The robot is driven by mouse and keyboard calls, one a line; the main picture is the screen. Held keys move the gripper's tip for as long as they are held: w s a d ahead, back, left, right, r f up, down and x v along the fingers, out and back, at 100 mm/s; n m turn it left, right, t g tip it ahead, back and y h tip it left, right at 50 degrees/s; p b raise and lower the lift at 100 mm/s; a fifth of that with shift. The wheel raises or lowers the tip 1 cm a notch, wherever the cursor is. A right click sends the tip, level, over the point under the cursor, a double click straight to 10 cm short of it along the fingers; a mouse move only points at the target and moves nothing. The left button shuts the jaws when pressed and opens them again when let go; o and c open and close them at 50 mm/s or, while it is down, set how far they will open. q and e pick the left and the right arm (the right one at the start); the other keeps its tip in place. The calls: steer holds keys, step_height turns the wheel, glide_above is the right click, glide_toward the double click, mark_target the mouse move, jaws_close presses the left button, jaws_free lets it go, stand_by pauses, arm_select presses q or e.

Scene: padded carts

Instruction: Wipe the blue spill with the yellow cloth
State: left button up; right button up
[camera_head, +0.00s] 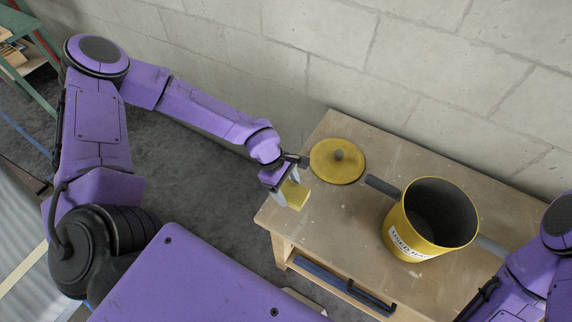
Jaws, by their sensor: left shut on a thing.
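The yellow cloth (296,195) is a small folded-looking yellow piece at the left end of the wooden table (335,225). My left gripper (287,192) is shut on the cloth, above or at the table's left edge; I cannot tell whether the cloth touches the wood. No blue spill is visible on the bare parts of the table; it may be hidden. My right arm comes in at the lower right, but its gripper is not in view, perhaps behind the bucket or outside the frame.
A yellow bucket (398,232) with a dark inside and side handles stands on the table's right part. A round yellow lid (330,172) with a grey knob lies at the back left, close to my left gripper. A block wall (420,70) stands behind the table.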

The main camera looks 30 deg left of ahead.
arm_select(q)
steer(key=shift+r, duration=1.05)
